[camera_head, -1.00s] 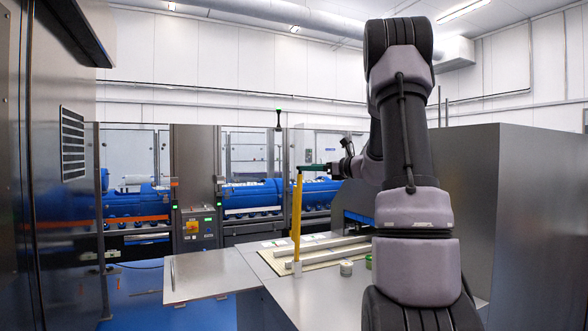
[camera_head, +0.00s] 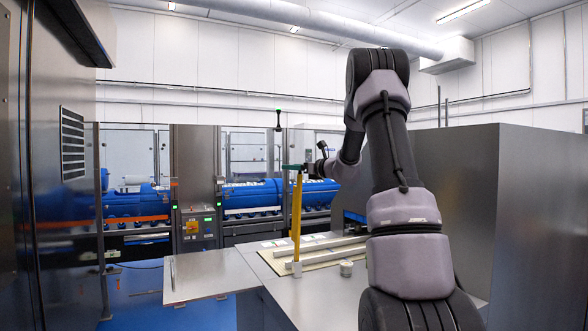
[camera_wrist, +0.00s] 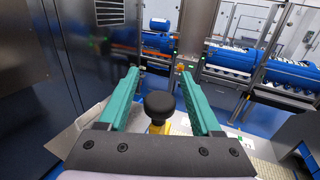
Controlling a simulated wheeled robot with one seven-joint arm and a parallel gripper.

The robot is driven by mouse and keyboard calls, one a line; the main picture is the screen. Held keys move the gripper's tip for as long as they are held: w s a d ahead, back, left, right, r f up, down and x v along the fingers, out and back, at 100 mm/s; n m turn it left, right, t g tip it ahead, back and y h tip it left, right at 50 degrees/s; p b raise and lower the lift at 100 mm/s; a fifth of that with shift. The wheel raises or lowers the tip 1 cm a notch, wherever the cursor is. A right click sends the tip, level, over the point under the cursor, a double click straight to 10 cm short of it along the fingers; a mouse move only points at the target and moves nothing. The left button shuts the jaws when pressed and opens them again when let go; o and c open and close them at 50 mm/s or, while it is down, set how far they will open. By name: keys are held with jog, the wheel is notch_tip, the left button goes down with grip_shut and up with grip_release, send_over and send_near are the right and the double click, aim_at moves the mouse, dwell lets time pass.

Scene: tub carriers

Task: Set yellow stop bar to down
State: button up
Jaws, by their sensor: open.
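The yellow stop bar (camera_head: 296,218) stands upright on the metal table's fittings in the head view. In the wrist view its black round knob (camera_wrist: 158,104) lies between the teal fingers, with a bit of the yellow bar (camera_wrist: 159,128) below it. My gripper (camera_head: 291,167) is at the top of the bar, its fingers pointing left in the head view. In the wrist view my gripper (camera_wrist: 160,74) is open, with a finger on each side of the knob and visible gaps. The knob is hidden in the head view.
A big steel cabinet (camera_head: 455,190) stands at right. Blue tubs (camera_head: 265,193) lie on a line behind. Air left of the bar is free.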

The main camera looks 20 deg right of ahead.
grip_shut()
dwell(1.4)
